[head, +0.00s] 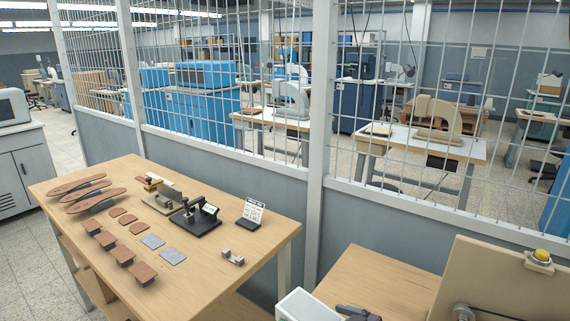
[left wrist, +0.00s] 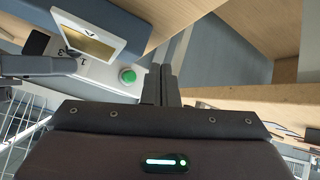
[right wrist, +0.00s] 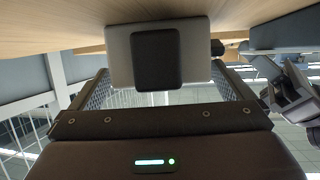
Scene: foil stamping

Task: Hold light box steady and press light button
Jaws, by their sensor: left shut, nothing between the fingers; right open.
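The light box (left wrist: 98,76) shows in the left wrist view as a pale box with a framed screen, a dark knob and a green button (left wrist: 127,76). My left gripper (left wrist: 162,70) is shut and empty, its tips right of the button in that view; contact is not visible. In the right wrist view a grey box face with a black pad (right wrist: 118,52), apparently the light box, lies between the spread fingers of my right gripper (right wrist: 160,70). That gripper is open. In the head view a white box (head: 298,304) is cut off at the bottom edge.
A wooden table (head: 215,285) at left holds leather pieces, metal plates, a small black press (head: 200,220) and a sign. Another wooden surface (head: 375,275) lies at lower right, beside a beige panel (head: 490,275) with a yellow button (head: 541,254). A mesh partition stands behind.

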